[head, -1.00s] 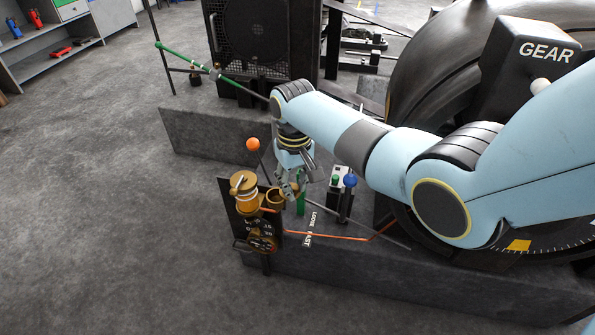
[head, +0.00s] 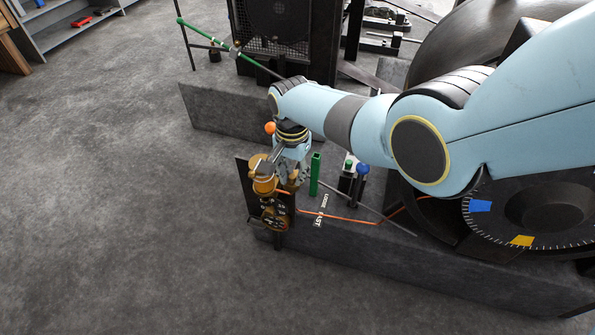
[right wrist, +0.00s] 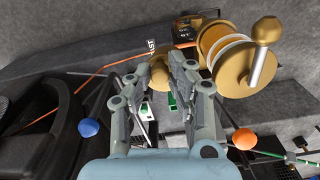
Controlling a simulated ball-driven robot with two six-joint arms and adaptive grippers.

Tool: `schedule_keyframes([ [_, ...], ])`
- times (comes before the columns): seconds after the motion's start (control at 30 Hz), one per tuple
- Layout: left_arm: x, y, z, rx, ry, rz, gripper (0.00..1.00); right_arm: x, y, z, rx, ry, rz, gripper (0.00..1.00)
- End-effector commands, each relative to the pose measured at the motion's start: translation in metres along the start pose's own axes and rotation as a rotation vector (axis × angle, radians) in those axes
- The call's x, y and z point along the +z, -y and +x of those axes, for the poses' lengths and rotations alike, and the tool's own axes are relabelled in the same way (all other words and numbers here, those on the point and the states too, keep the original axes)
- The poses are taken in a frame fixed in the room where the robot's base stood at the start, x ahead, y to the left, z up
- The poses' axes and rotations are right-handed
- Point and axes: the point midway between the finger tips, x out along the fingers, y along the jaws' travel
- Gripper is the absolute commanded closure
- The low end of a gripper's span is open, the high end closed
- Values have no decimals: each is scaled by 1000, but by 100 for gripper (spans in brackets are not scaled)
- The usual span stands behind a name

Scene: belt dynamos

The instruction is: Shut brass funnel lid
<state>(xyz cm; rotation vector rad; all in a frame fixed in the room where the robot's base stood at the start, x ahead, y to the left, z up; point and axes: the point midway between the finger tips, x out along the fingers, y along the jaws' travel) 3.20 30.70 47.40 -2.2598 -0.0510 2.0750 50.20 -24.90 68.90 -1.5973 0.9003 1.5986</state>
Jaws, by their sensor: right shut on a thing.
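My right gripper (head: 291,180) is beside the brass fittings on the dark upright plate (head: 245,182). In the right wrist view its fingers (right wrist: 158,76) close from both sides on a brass piece (right wrist: 160,71), which looks like the funnel lid; the fingers hide part of it. A brass drum with pale bands (right wrist: 222,48) and a brass knob on a metal pin (right wrist: 265,32) are just right of the fingers. The same drum (head: 264,184) shows in the head view, partly behind the gripper. I cannot tell the lid's exact angle. My left gripper is in neither view.
A green post (head: 315,174) and a blue-knobbed lever (head: 362,170) stand right of the gripper. An orange-knobbed lever (head: 270,128) is close behind it. An orange line (head: 345,219) runs along the stone base. Open floor (head: 110,200) lies left.

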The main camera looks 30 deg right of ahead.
Motion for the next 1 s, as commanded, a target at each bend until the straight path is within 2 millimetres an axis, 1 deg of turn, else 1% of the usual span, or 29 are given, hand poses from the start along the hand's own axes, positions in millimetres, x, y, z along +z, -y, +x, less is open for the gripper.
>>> schedule_keyframes([
  [0.1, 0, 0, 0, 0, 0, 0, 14, 1, 4, 0, -2, 0, 64, 100],
  [0.33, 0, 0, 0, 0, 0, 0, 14, 1, 7, 0, -2, -2, 142, 100],
  [0.87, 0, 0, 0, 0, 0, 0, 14, 1, 9, 0, -2, -2, 168, 100],
  [0.9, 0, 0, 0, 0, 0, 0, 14, 1, 9, 0, -3, -1, 168, 80],
  [1.0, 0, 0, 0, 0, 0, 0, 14, 1, 9, 0, -2, -1, 168, 67],
])
